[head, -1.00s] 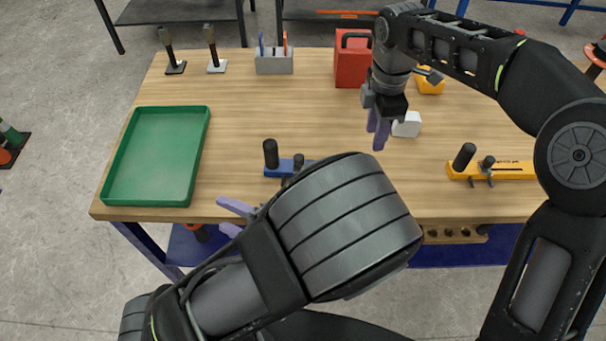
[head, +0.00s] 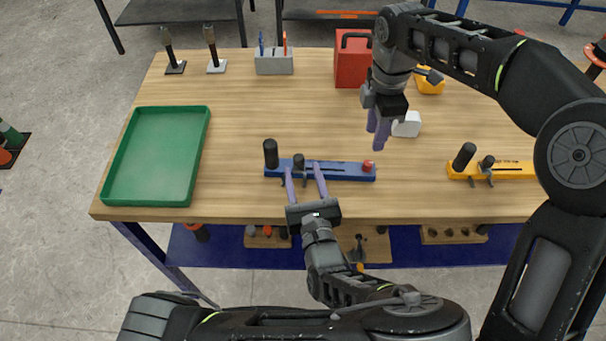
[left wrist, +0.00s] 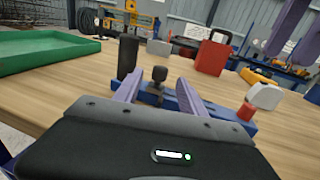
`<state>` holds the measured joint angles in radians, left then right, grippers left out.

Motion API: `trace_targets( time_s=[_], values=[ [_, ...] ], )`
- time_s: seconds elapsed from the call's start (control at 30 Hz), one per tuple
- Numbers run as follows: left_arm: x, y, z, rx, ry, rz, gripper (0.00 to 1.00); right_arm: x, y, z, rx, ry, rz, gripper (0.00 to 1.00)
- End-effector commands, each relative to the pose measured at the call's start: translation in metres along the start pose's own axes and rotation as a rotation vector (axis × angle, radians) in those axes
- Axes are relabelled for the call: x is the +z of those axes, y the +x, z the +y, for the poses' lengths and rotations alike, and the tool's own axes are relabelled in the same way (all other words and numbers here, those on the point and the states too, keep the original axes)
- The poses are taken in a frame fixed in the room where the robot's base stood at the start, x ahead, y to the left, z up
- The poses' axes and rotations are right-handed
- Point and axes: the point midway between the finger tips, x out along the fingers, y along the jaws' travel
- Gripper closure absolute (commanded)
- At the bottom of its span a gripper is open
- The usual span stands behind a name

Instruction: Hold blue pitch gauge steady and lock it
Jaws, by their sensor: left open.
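The blue pitch gauge (head: 340,171) lies flat across the front middle of the wooden table. It has a tall black post (head: 270,154) at its left end, a shorter black knob (head: 299,159) beside that, and a red knob (head: 367,166) at its right end. My left gripper (head: 304,178) is open at the gauge's front edge, its purple fingers reaching towards the short knob. In the left wrist view the short knob (left wrist: 159,75) stands between and beyond the fingers; contact is unclear. My right gripper (head: 379,130) hangs above the table behind the gauge's right end; its finger gap is hard to judge.
A yellow gauge (head: 510,170) lies to the right. A green tray (head: 115,190) is at the left. A white block (head: 407,125) is close to my right gripper. A red case (head: 351,70), a grey holder (head: 274,66) and two black-handled tools stand at the back. The table's middle left is clear.

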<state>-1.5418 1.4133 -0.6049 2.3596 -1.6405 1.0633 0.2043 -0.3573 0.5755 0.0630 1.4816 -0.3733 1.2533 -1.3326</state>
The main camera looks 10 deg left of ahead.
Motion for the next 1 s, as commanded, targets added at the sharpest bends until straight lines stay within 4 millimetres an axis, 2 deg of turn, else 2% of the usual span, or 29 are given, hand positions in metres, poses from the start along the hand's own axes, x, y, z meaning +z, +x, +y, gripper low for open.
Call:
trace_targets(
  time_s=[0.17,0.6,0.73,1.0],
  values=[
    [0.000,0.010,0.001,0.002,0.000,-0.001,0.52,0.000,0.000,0.000,0.000,0.000,0.000,0.64],
    [0.000,0.069,0.001,0.003,-0.003,-0.002,0.52,0.000,0.000,0.000,0.000,0.000,0.000,0.64],
    [0.000,0.077,0.001,0.002,-0.003,0.000,0.52,0.000,0.000,0.000,0.000,0.000,0.000,0.64],
    [0.000,0.078,0.000,0.002,-0.003,0.000,0.52,0.000,0.000,0.000,0.000,0.000,0.000,0.64]
  ],
)
